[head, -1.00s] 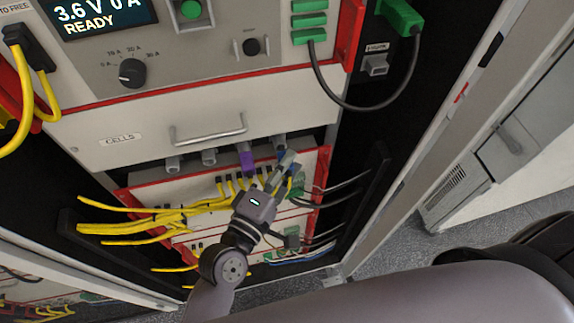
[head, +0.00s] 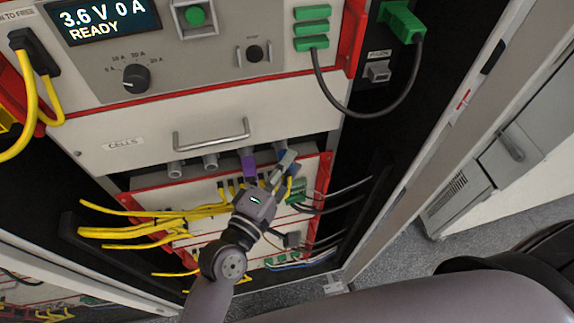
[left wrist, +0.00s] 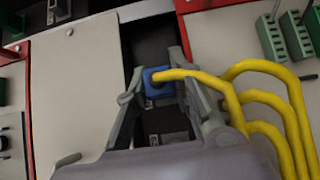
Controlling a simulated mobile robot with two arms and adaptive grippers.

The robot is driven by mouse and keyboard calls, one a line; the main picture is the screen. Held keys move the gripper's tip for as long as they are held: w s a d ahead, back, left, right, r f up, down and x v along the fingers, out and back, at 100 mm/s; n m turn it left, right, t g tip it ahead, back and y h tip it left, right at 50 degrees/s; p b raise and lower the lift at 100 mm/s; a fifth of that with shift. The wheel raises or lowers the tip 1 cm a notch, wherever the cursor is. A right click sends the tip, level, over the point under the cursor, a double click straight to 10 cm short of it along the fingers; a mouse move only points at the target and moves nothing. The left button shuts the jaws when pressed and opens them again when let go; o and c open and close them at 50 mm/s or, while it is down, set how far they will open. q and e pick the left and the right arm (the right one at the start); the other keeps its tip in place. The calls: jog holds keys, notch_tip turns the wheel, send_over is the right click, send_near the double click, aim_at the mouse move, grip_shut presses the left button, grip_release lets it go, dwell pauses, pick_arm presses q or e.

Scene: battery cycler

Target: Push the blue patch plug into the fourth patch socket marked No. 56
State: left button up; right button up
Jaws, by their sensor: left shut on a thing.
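My left gripper (head: 280,168) is in front of the rack, just below the drawer and to the right of a purple cylindrical part (head: 249,164). In the left wrist view its fingers (left wrist: 158,95) are shut on the blue patch plug (left wrist: 157,82), one finger on each side. A yellow cable (left wrist: 195,80) runs from the plug to the right. A dark gap between pale panels lies behind the plug. I cannot pick out the socket marked No. 56 or read its label. My right gripper is not in view.
A drawer (head: 120,158) marked CELLS with a bar handle (head: 211,135) is above the gripper. Yellow cables (head: 130,220) run left from the panel below. Green connectors (head: 297,190) with dark cables are close on the right. Floor shows at the right.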

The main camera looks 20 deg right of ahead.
pick_arm(q)
jog(key=o, duration=0.9)
jog(key=shift+o, duration=0.2)
jog(key=v, duration=1.2)
